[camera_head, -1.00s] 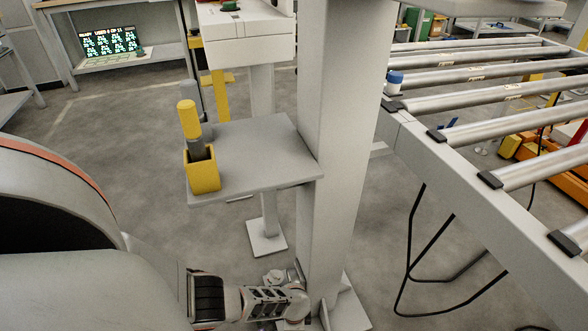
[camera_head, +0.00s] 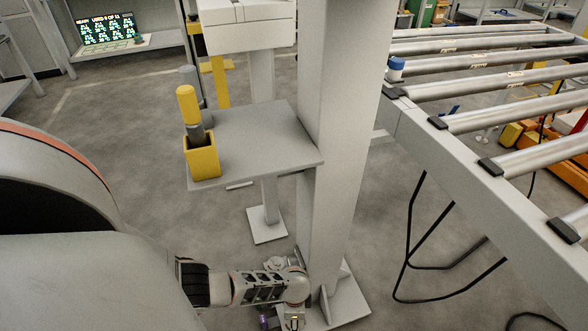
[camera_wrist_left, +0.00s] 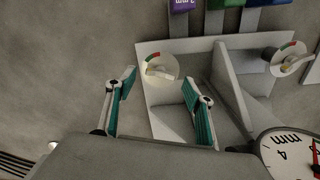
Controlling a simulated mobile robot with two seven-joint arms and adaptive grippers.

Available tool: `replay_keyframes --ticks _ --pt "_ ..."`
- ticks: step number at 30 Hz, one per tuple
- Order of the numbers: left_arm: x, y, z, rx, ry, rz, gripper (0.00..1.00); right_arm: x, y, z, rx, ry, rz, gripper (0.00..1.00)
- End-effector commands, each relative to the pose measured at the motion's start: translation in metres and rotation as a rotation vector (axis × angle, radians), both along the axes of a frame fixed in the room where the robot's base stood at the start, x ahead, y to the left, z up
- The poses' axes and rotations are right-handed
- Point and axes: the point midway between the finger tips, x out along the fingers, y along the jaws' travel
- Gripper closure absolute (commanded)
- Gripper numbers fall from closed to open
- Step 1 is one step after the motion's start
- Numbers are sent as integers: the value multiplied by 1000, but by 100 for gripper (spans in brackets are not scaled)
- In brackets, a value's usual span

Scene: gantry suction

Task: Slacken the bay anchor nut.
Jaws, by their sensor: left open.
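In the left wrist view, a pale round anchor fitting (camera_wrist_left: 160,69) with a red and green marked rim and a raised pale piece sits on the column's foot plate (camera_wrist_left: 147,48). A second similar fitting (camera_wrist_left: 290,58) sits at the right of the plate. I cannot tell which is the bay anchor nut. My left gripper (camera_wrist_left: 159,80) is open, with teal-padded fingers on either side of the line to the first fitting; nothing is between them. In the head view my left gripper (camera_head: 294,312) is low beside the column's foot, its fingertips unclear. My right gripper is not in view.
The upright column (camera_head: 340,150) carries a grey shelf (camera_head: 260,150) with a yellow holder (camera_head: 203,163). A roller conveyor (camera_head: 450,165) stands right. Purple (camera_wrist_left: 183,5), green and blue tags lie beyond the plate. A dial (camera_wrist_left: 290,150) marked mm shows lower right. Floor left is clear.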

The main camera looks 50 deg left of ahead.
Motion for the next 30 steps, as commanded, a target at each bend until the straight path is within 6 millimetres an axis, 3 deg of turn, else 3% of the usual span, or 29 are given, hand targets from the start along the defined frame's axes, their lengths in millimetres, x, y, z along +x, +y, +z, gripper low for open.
replay_keyframes --ticks 21,30 --pt "0 1 86 3 -3 -1 47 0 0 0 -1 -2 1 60" --pt "-1 2 100 4 0 0 47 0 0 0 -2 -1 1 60"
